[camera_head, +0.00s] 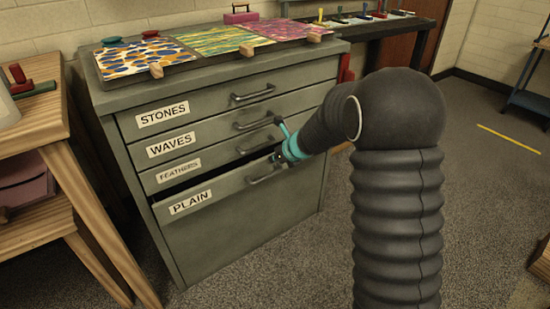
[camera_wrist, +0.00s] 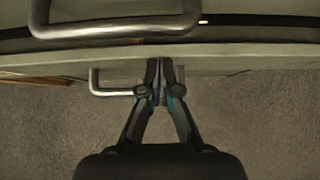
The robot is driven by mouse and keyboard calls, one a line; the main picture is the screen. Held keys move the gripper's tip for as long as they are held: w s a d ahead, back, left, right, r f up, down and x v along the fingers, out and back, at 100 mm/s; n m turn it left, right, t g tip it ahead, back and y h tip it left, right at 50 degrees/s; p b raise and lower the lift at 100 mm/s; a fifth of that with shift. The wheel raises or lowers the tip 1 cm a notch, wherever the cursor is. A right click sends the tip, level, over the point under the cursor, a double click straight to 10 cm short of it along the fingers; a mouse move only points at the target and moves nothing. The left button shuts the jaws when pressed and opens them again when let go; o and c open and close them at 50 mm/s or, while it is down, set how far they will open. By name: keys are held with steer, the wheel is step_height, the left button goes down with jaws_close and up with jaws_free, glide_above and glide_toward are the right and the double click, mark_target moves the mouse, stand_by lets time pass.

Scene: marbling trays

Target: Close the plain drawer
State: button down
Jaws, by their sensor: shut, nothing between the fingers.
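The plain drawer (camera_head: 228,199) is the lowest labelled drawer of the grey cabinet. It stands slightly open, with a dark gap above its front. Its metal handle (camera_head: 264,179) shows in the head view and also in the wrist view (camera_wrist: 108,93). My gripper (camera_wrist: 160,66) is shut and empty. Its fingertips are at the drawer front, beside the handle, whose right end is partly hidden by the fingers. I cannot tell whether they touch the front. In the head view my arm hides part of the drawer's right side.
The stones drawer (camera_head: 220,103), waves drawer (camera_head: 215,131) and feathers drawer (camera_head: 215,159) above look shut. Marbled sheets (camera_head: 210,46) lie on the cabinet top. A wooden table (camera_head: 40,128) stands close on the left. Open carpet (camera_head: 480,200) lies to the right.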

steer(key=s+d+r+b, duration=0.6)
steer(key=s+d+b, duration=0.2)
steer(key=s, duration=0.1)
steer(key=shift+t, duration=0.3)
steer(key=x, duration=0.4)
steer(key=w+a+r+x, duration=0.1)
steer(key=x, duration=0.3)
steer(key=r+b+x, duration=0.1)
steer(key=x, duration=0.3)
steer(key=shift+w+a+f, duration=0.1)
steer(key=shift+w+a, duration=0.15)
steer(key=shift+w, duration=0.05)
steer(key=shift+w+a, duration=0.25)
steer(key=shift+w, duration=0.15)
steer(key=shift+d, duration=0.1)
